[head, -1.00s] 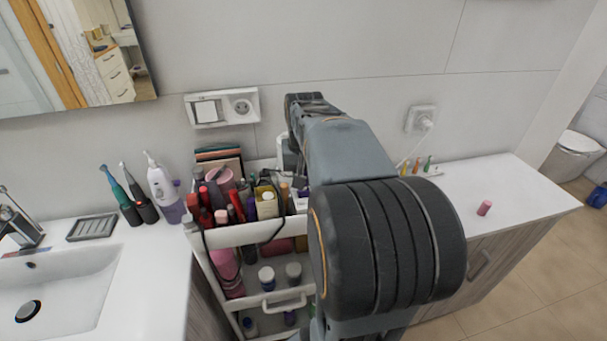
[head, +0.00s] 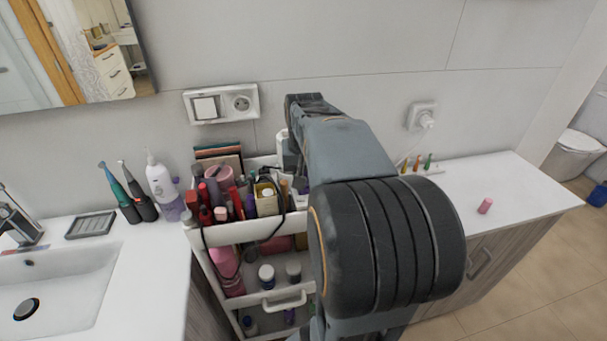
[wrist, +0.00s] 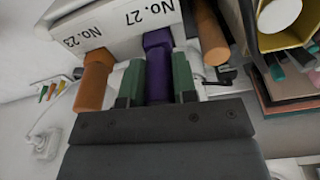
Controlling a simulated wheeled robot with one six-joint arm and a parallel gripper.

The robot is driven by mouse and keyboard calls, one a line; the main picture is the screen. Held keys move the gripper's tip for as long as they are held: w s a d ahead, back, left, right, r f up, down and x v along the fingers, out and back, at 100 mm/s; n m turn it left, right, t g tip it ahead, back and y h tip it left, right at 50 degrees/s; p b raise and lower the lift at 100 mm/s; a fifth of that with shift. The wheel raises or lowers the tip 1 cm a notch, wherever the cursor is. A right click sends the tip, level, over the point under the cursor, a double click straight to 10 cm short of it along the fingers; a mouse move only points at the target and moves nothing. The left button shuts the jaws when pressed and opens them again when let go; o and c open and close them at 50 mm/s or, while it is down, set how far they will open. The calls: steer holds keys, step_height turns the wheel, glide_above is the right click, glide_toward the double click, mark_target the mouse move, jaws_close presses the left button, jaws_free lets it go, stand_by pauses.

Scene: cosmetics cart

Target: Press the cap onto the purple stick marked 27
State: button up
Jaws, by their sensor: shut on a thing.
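My gripper (wrist: 157,82) shows in the wrist view with its two green fingers closed around the sides of a purple stick (wrist: 158,66). The stick lies between the fingers and reaches up to the white holder edge marked No. 27 (wrist: 150,14). I cannot tell where a cap and the stick's body meet. In the head view my own arm hides the gripper and the purple stick.
The white cart (head: 248,232) is crowded with cosmetics close to my arm. A yellow open box (wrist: 286,38) and stacked palettes (wrist: 285,98) are near the gripper in the wrist view. A small pink cylinder (head: 485,206) lies on the mostly clear right counter (head: 520,190).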

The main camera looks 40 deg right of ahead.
stand_by(0.4)
steer(key=o, duration=1.4)
steer(key=shift+d, duration=0.1)
steer(key=shift+c, duration=0.2)
steer(key=shift+c, duration=0.3)
steer(key=shift+r, duration=0.1)
